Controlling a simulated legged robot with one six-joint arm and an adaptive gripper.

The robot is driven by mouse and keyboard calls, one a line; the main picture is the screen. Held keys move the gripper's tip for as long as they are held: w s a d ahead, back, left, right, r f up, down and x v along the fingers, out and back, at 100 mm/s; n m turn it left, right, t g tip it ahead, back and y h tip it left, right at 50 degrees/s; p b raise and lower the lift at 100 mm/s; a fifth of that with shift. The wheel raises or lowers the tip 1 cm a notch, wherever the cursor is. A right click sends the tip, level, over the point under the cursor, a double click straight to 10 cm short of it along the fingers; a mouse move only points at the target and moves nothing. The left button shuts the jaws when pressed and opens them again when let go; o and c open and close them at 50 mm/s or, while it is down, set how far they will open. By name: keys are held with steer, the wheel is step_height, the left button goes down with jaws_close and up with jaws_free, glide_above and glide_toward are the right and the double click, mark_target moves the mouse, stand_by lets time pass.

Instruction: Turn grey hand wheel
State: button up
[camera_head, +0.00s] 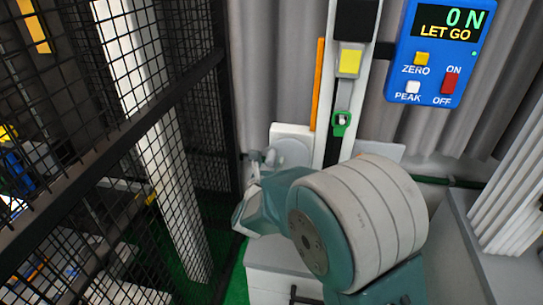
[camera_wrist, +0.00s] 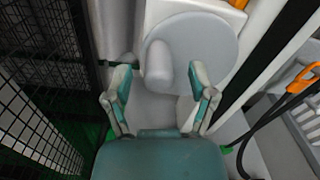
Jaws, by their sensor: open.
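The grey hand wheel (camera_wrist: 212,42) is a pale round disc in the upper middle of the wrist view. Its rounded handle (camera_wrist: 159,62) sticks out at the disc's left edge, towards the camera. My gripper (camera_wrist: 159,82) is open, with one teal and grey finger on each side of the handle in the picture. I see no contact, and how deep the handle sits between the fingertips is unclear. In the head view the wheel (camera_head: 293,152) is partly hidden by my arm, and my gripper (camera_head: 262,160) is small in front of it.
A black mesh fence (camera_head: 120,130) stands close on the left. A tall rail post (camera_head: 350,95) carries a green hook with a yellow block above. A blue display (camera_head: 440,50) reads 0 N, LET GO. An orange handle (camera_wrist: 303,78) with black cables is at the right.

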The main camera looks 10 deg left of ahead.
steer(key=s, duration=0.8)
steer(key=shift+a, duration=0.1)
